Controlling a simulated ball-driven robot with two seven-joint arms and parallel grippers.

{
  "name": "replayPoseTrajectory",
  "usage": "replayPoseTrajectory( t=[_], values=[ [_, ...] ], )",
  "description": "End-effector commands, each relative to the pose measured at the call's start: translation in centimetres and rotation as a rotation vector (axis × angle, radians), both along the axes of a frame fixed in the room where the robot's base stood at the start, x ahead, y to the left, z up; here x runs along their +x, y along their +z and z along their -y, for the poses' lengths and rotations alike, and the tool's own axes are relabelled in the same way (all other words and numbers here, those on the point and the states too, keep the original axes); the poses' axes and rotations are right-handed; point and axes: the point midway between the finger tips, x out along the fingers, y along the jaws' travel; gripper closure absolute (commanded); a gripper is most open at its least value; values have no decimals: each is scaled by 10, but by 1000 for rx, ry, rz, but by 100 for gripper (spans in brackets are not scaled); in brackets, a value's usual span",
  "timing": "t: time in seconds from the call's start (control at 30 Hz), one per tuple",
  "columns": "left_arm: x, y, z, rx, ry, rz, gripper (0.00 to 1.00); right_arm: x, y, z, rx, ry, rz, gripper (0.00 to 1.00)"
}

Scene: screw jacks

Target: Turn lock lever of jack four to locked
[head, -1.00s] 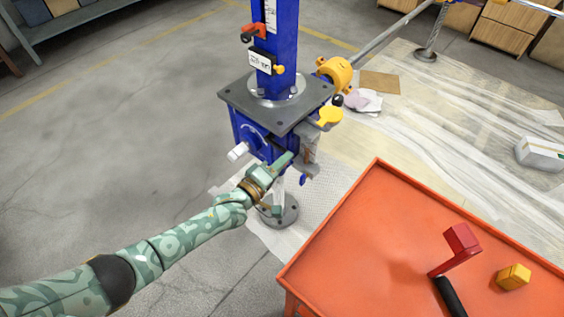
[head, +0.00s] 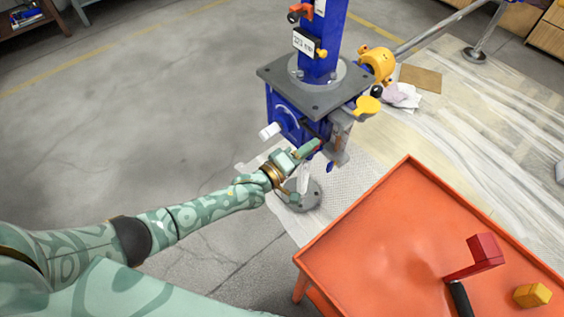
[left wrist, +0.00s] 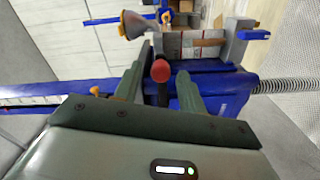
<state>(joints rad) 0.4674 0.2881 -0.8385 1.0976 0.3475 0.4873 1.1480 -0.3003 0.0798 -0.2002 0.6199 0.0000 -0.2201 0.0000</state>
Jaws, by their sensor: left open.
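A blue screw jack (head: 322,45) with a grey plate (head: 305,84) and a blue housing below it stands ahead of me in the head view. The label on its column is too small to read. My left gripper (head: 309,152) is open at the lower front of the housing. In the left wrist view, a red ball knob (left wrist: 161,70) on a dark stem shows between the two fingers of this gripper (left wrist: 162,84), with gaps on both sides. I cannot tell the lever's position from these frames. My right gripper is out of view.
An orange table (head: 385,230) stands at the right, with a red crank piece (head: 485,251) and a yellow block (head: 532,295) on it. A yellow fitting (head: 378,64) and a white-tipped handle (head: 270,131) stick out from the jack.

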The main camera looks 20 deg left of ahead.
Motion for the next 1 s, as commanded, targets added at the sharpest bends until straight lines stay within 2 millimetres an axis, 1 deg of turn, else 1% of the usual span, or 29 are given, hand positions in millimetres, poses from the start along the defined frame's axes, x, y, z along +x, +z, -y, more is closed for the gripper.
replayPoseTrajectory(
  t=[0.03, 0.1, 0.3, 0.4, 0.5, 0.6, 0.7, 1.0],
  values=[
    [-10, 4, -7, 2, 0, 0, 59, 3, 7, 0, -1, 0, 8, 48],
    [-26, 5, -18, 2, 0, 0, 59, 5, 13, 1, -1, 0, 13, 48],
    [-72, 5, -49, 2, 1, 1, 59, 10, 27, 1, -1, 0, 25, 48],
    [-91, 3, -61, 2, 1, 1, 59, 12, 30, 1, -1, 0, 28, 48],
    [-104, 3, -70, 0, 0, 2, 59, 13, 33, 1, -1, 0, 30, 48],
    [-113, 2, -76, 0, 0, 3, 59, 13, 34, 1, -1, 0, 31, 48],
    [-117, 2, -78, 0, 0, 4, 59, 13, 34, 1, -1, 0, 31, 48],
    [-117, 1, -78, 0, 0, 3, 59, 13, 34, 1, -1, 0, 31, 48]
  ],
)
